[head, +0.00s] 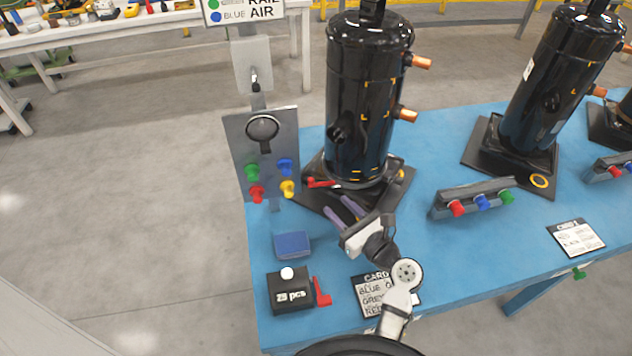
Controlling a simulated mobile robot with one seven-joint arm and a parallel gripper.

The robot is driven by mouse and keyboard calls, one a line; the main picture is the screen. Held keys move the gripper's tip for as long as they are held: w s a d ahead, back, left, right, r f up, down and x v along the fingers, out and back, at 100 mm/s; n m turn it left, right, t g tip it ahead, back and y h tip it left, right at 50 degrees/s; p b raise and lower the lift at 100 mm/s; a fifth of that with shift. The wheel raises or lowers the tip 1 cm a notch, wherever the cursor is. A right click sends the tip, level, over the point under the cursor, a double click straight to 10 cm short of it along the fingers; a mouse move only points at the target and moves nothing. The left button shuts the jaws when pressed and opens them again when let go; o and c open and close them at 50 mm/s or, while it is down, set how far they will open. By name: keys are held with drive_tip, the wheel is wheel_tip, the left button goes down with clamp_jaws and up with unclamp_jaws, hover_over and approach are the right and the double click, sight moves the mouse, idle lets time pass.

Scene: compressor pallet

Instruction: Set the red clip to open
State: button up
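A small red clip-like lever (321,183) sits at the front left of the base of the nearest black compressor (368,100). It lies roughly level, and I cannot tell its exact setting. My gripper (337,204) is just below and right of this lever, over the dark base plate (395,192). Its two purple-grey fingers are apart with nothing seen between them. A second red piece, L-shaped (322,293), stands at the right side of the black "25 pcs" box (290,291). I cannot tell which of the two the task calls the red clip.
A grey panel (238,150) with green, blue, red and yellow knobs stands left of the compressor. A blue block (292,245), a card (367,295) and a grey rail with coloured knobs (472,196) are on the blue table (440,246). More compressors (552,85) stand right.

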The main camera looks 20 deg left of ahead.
sight(313, 182)
drive_tip(key=p+x, duration=0.1)
drive_tip(key=x, duration=0.8)
drive_tip(key=shift+w+a+p, duration=0.1)
drive_tip(key=shift+a+p, duration=0.2)
drive_tip(key=shift+p, duration=0.1)
drive_tip(key=shift+c, duration=0.5)
clamp_jaws()
